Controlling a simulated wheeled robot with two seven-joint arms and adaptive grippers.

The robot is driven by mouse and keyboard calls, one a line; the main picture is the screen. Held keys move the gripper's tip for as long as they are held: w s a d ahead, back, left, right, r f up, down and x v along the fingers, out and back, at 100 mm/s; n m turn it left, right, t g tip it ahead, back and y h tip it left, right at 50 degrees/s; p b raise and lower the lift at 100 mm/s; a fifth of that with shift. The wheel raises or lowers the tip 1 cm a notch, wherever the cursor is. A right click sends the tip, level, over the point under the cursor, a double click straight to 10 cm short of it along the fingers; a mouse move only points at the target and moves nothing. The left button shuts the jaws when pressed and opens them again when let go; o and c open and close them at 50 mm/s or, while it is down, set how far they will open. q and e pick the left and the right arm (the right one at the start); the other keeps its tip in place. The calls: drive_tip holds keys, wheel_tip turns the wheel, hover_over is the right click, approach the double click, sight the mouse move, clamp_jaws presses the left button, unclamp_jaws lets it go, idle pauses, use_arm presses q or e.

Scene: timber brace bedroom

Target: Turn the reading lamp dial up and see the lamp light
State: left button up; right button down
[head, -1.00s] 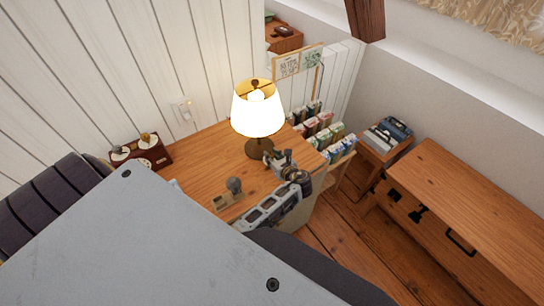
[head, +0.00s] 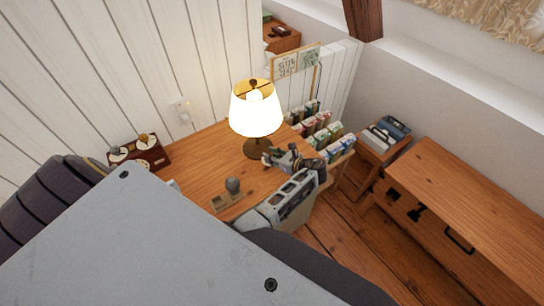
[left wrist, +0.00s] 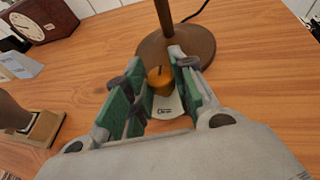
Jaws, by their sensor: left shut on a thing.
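The reading lamp (head: 256,108) stands on the wooden desk with its cream shade glowing. Its round brown base (left wrist: 202,45) and stem show in the left wrist view. A brass-coloured dial (left wrist: 160,82) with a dark pointer line sits at the front of the base, above a small pale label plate (left wrist: 170,107). My left gripper (head: 272,156) is at the lamp base. In the left wrist view its green-padded fingers (left wrist: 158,76) are shut on the dial, one on each side. The fingers partly hide the plate. My right gripper is not in view.
On the desk (head: 200,178) are a small stand with a grey knob (head: 231,188) and a brown clock (left wrist: 42,23). A rack of cards (head: 325,130) stands beyond the desk's right side. A low wooden bench (head: 460,200) is at right.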

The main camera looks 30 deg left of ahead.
use_arm(q)
drive_tip(key=o, duration=1)
drive_tip(key=shift+r, duration=0.2)
drive_tip(key=shift+r, duration=4.85)
drive_tip(key=shift+f, duration=0.1)
